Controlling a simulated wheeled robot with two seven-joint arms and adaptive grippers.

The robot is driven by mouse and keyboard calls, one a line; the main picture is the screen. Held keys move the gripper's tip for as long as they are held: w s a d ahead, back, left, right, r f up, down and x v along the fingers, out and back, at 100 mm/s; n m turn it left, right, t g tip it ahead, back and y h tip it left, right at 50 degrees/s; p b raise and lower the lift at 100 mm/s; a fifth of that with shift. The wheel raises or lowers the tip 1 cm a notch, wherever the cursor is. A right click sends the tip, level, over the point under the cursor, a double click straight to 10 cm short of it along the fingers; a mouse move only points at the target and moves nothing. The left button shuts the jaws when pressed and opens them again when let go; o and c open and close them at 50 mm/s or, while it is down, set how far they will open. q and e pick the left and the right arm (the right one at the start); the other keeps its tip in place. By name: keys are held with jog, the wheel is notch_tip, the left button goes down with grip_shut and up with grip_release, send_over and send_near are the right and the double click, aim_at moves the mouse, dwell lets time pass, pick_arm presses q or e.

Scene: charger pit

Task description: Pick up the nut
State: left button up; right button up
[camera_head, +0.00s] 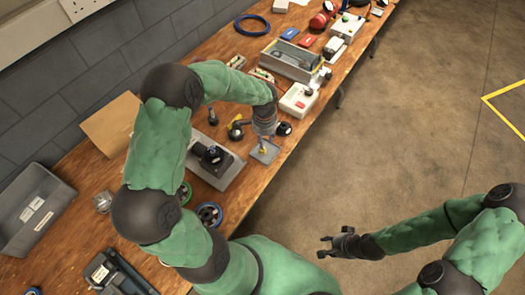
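My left gripper (263,138) points down over a small grey tray (271,156) near the table's front edge. A small yellowish piece (263,149) shows at the tray, right at the fingertips. It may be the nut, but it is too small to be sure. I cannot tell whether the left fingers are closed on it. My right gripper (325,246) is open and empty, out over the floor in front of the table, with its two fingers apart.
A grey block with a black fixture (214,160) stands left of the tray. A white box with a red button (299,100) and a grey open bin (291,60) stand farther along the wooden table. A large grey bin (30,212) is at the left. The floor (420,120) is clear.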

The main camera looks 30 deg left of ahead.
pick_arm(q)
jog(key=f, duration=0.1)
jog(key=f+b, duration=0.1)
jog(key=f, duration=0.1)
jog(key=f+b, duration=0.1)
jog(key=f, duration=0.1)
jog(key=shift+s+a, duration=0.1)
jog(key=shift+s, duration=0.3)
jog(key=shift+r, duration=0.15)
grip_shut()
jog(key=shift+r, duration=0.1)
jog(key=shift+r+p, duration=0.45)
jog(key=shift+r, duration=0.15)
jog(key=shift+d+r+p, duration=0.2)
jog(key=shift+r+p, duration=0.45)
jog(key=shift+r, duration=0.6)
jog(key=s+d+r+p, duration=0.4)
jog(key=d+r, duration=0.5)
jog(key=d, duration=0.4)
jog(key=shift+s, duration=0.35)
